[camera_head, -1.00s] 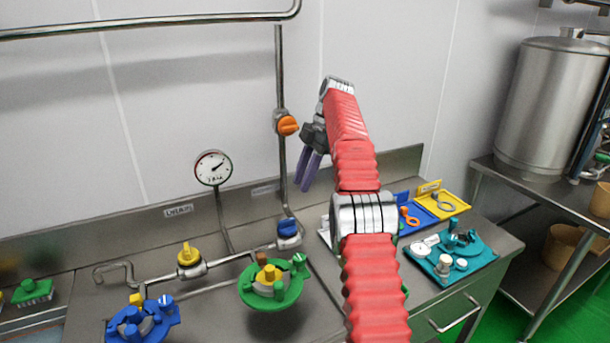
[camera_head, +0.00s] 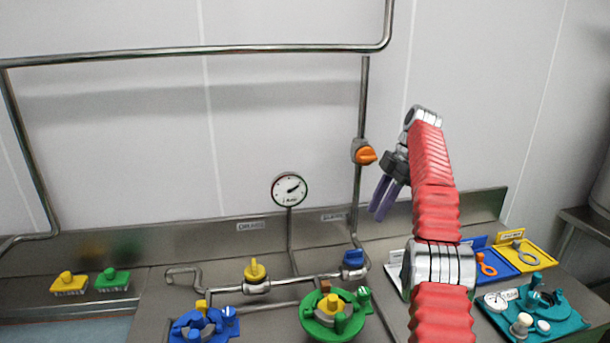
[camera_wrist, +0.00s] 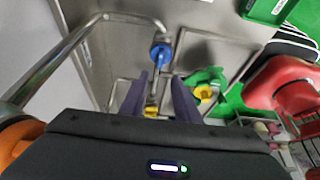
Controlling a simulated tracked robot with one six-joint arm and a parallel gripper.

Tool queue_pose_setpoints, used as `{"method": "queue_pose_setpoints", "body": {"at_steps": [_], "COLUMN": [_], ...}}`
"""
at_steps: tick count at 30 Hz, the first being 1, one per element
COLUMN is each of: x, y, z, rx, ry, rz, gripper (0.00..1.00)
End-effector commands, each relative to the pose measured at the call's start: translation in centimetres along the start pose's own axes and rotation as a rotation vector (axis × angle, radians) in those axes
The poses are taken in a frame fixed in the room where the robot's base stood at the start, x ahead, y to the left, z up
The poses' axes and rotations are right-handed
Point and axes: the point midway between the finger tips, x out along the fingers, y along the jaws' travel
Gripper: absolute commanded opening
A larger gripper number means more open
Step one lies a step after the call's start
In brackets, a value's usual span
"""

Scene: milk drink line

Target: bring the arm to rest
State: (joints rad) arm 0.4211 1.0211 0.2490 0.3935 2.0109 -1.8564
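My red arm (camera_head: 434,180) is raised at the right of the head view, bent at its upper end. My gripper (camera_head: 380,215) hangs from it with its purple fingers pointing down. It is in the air in front of the wall, right of and below the orange valve handle (camera_head: 364,155). In the wrist view my gripper (camera_wrist: 159,82) has its two fingers apart with nothing held between them. The counter's pipes and valves show beyond the fingers there.
A gauge (camera_head: 289,189), a yellow valve (camera_head: 255,270) and a blue valve (camera_head: 353,259) stand on the pipework. Blue (camera_head: 203,326) and green (camera_head: 335,314) fixtures sit in front. A teal tray (camera_head: 562,322) is at right; yellow (camera_head: 69,284) and green (camera_head: 113,280) brushes are at left.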

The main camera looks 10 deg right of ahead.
Motion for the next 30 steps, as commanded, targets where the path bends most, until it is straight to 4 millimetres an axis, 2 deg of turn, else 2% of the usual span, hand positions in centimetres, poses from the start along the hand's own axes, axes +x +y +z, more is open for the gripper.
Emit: {"method": "queue_pose_setpoints", "body": {"at_steps": [5,11,14,18,21,25,30], "x": [0.0,0.3,1.7,4.5,5.6,6.6,7.2], "y": [0.2,1.7,2.3,3.0,3.0,2.7,1.6], "z": [0.1,0.9,1.9,3.8,4.6,4.9,4.1], "rx": [0.063,0.23,0.343,0.536,0.672,0.834,1.013], "ry": [-0.003,-0.02,-0.024,-0.031,-0.041,-0.058,-0.082], "rz": [0.01,0.062,0.07,0.068,0.076,0.092,0.123], "gripper": [0.29,0.29,0.29,0.29,0.29,0.29,0.29]}}
